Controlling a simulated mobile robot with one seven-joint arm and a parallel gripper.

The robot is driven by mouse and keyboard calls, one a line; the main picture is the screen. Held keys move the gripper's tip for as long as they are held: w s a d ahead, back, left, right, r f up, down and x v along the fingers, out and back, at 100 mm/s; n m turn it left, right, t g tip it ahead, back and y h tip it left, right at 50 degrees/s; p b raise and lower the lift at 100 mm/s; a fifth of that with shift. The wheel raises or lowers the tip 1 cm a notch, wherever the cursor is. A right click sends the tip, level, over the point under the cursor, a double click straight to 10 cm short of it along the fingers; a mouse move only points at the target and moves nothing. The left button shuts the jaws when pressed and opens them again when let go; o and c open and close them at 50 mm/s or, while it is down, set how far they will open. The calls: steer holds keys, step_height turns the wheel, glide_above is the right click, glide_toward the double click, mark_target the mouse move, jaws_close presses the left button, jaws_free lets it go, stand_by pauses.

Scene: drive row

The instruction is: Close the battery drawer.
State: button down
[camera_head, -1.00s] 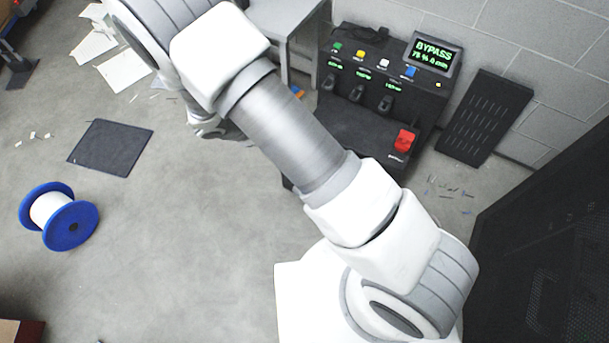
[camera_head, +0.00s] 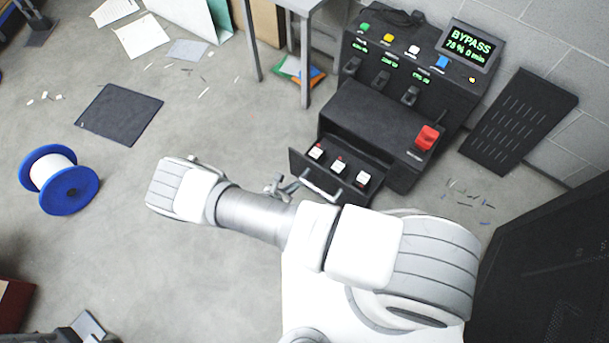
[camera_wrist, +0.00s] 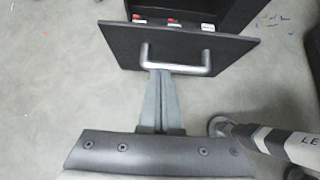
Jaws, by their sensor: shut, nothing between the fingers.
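The battery drawer (camera_head: 301,168) stands pulled out of the black power unit (camera_head: 400,103), low on its front. Several white-topped battery modules with red marks sit in it (camera_head: 363,178). In the wrist view the drawer front (camera_wrist: 115,41) is a dark panel with a silver bar handle (camera_wrist: 205,67). My gripper (camera_wrist: 162,74) is shut and empty, its fingertips at the middle of the handle; I cannot tell whether they touch it. In the head view my gripper (camera_head: 280,187) shows small beside the drawer front, partly hidden by my arm.
A red switch (camera_head: 427,137) sits on the unit's right side, under a screen reading BYPASS (camera_head: 469,42). A slotted black panel (camera_head: 517,122) leans on the wall. A blue cable spool (camera_head: 68,198) and dark mat (camera_head: 118,114) lie left.

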mark_target(316, 168)
steer(key=b+x, duration=0.1)
steer(key=x, duration=0.3)
steer(key=r+b+x, duration=0.1)
steer(key=b+x, duration=0.1)
steer(key=x, duration=0.1)
steer(key=w+b+x, duration=0.1)
steer(key=x, duration=0.3)
steer(key=shift+w+d+b, duration=0.15)
steer(key=shift+d+b, duration=0.2)
steer(key=shift+d, duration=0.1)
steer(key=shift+w+d, duration=0.4)
steer(key=shift+w, duration=0.05)
steer(key=shift+w+d+r, duration=0.1)
steer(key=shift+w, duration=0.05)
